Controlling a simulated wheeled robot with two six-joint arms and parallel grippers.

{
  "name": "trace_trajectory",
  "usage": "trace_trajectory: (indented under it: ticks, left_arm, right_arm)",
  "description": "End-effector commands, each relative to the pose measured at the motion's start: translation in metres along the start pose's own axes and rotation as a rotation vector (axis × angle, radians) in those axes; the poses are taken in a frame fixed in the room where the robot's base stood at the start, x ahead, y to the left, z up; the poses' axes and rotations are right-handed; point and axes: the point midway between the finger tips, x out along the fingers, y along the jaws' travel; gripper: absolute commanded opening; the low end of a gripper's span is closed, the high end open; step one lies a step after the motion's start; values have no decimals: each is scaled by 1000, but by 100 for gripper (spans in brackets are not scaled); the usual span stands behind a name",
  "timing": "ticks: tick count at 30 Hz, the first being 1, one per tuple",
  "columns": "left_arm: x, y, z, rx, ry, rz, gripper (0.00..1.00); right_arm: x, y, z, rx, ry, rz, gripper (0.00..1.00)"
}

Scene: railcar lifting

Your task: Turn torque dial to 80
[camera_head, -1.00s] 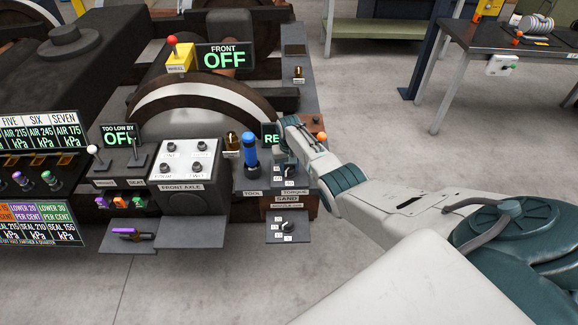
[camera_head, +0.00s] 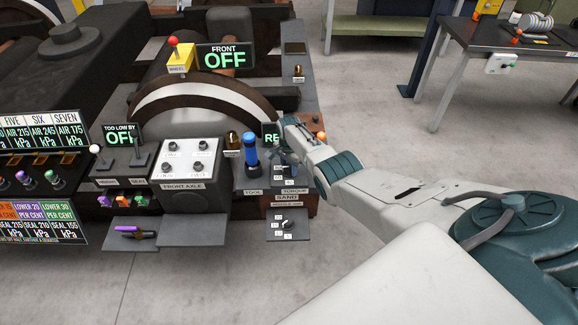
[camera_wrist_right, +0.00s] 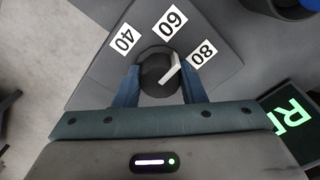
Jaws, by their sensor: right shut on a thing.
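The torque dial (camera_wrist_right: 153,69) is a round dark knob with a white pointer, on a grey plate (camera_wrist_right: 92,68) with white labels 40, 60 and 80. In the right wrist view its pointer slants to the upper right, between the 60 and 80 labels. My right gripper (camera_wrist_right: 160,77) is shut on the dial, with one blue finger on each side. In the head view my right gripper (camera_head: 282,158) reaches down over the plate above the TORQUE label (camera_head: 294,190) and mostly hides the dial. My left gripper is not in view.
A blue-handled tool (camera_head: 250,150) stands just left of the gripper. A green-lit display (camera_head: 270,137) is partly hidden behind it. A second small dial (camera_head: 288,224) sits on a lower shelf below the SAND label. A dark table (camera_head: 510,40) stands at the far right.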

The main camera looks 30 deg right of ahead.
Motion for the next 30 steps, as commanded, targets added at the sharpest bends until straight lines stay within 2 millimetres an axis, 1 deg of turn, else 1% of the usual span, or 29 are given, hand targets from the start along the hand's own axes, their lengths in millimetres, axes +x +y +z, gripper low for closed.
trace_trajectory:
  ticks: [9,18,24,30]
  left_arm:
    - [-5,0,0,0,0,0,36]
    - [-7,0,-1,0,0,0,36]
    - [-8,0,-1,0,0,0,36]
    - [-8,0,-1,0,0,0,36]
  right_arm:
    - [0,0,0,295,0,1,14]
    - [0,0,1,526,-1,1,14]
    - [0,0,1,623,0,1,14]
    - [0,0,1,675,0,0,14]
